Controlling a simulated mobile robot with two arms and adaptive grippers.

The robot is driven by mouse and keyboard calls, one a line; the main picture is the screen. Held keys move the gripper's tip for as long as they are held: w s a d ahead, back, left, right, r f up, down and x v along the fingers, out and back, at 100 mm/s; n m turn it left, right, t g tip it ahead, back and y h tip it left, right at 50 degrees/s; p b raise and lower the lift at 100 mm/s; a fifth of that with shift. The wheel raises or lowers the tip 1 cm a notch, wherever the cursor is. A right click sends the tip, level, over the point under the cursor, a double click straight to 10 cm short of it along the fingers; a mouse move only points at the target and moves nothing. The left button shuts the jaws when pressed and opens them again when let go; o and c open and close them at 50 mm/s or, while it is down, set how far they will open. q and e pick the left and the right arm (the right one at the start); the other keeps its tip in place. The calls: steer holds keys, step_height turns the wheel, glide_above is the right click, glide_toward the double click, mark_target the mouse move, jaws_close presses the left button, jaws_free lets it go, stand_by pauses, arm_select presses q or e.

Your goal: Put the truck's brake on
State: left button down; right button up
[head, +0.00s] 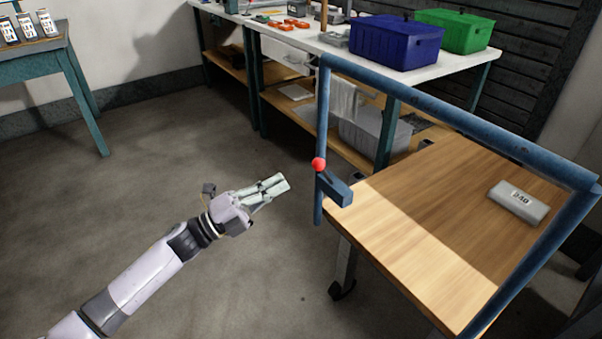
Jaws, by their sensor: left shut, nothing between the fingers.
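The truck (410,225) has a wooden deck and a blue tubular frame, and stands at the right. Its brake appears to be the lever with a red ball knob (319,164) on the frame's near left post, beside a blue bracket (336,190). The knob is at the upper end of the lever. My left gripper (283,181) is shut and empty, to the left of the knob and a little lower in the picture, apart from it. My right gripper is not in view.
A grey block marked 240 (519,203) lies on the deck. Behind the truck is a workbench (290,40) with a blue bin (396,42) and a green bin (455,31). A teal-legged table (70,75) stands at the far left. The floor between is clear.

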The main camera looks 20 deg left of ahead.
mark_target(313, 165)
arm_select(q)
steer(key=x, duration=0.6)
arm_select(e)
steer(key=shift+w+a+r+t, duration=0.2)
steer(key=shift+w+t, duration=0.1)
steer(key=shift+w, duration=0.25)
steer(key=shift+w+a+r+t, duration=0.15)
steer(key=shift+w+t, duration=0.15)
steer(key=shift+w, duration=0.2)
arm_select(q)
steer(key=shift+w+d+r, duration=0.1)
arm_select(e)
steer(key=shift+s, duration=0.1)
